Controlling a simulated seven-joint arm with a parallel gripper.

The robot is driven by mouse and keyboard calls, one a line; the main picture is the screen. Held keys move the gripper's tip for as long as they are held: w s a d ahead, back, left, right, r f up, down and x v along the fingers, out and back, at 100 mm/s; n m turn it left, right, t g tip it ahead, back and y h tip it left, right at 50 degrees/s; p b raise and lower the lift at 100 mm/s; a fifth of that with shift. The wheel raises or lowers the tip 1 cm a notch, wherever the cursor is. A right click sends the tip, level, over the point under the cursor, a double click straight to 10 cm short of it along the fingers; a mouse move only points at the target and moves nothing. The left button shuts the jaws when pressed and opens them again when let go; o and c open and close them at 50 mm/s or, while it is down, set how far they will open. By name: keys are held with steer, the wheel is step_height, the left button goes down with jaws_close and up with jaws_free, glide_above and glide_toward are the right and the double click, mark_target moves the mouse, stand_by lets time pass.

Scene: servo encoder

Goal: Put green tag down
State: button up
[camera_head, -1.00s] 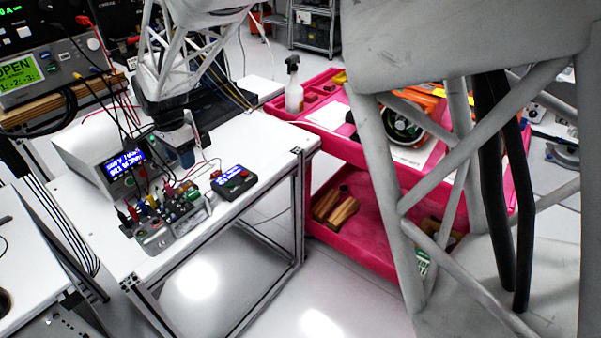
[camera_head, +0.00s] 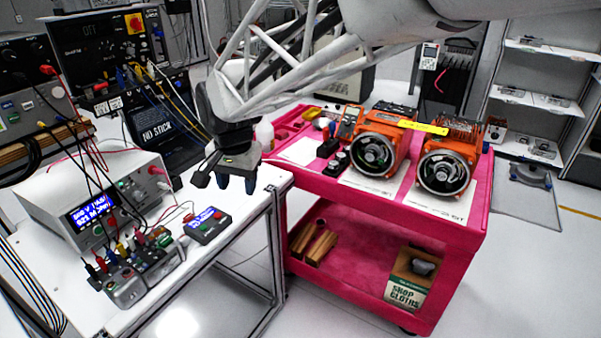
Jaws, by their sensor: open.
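My gripper (camera_head: 236,180) hangs with its fingers down, open, in front of the right edge of the white table (camera_head: 236,215) and left of the pink cart (camera_head: 450,237). Nothing shows between its fingers. I cannot make out a green tag in the view. A yellow tag or strip (camera_head: 423,127) lies across the tops of two orange servo motors (camera_head: 385,130) on the cart. The right motor (camera_head: 450,150) stands beside the left one.
A white power supply (camera_head: 60,190) with a blue display, a wired terminal block (camera_head: 128,290) and a small dark box with a blue screen (camera_head: 208,222) stand on the table. A shop cloths box (camera_head: 408,290) sits on the cart's lower shelf. White sheets lie under the motors.

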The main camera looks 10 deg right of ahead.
steer(key=s+d+n, duration=0.2)
steer(key=s+d, duration=0.7)
steer(key=s, duration=0.2)
steer(key=s+d+n+t, duration=0.1)
steer(key=s+d+n, duration=0.2)
steer(key=s+d, duration=0.5)
steer(key=s, duration=0.3)
steer(key=shift+d+f+h, duration=0.15)
steer(key=shift+d+h, duration=0.15)
steer(key=shift+d, duration=0.05)
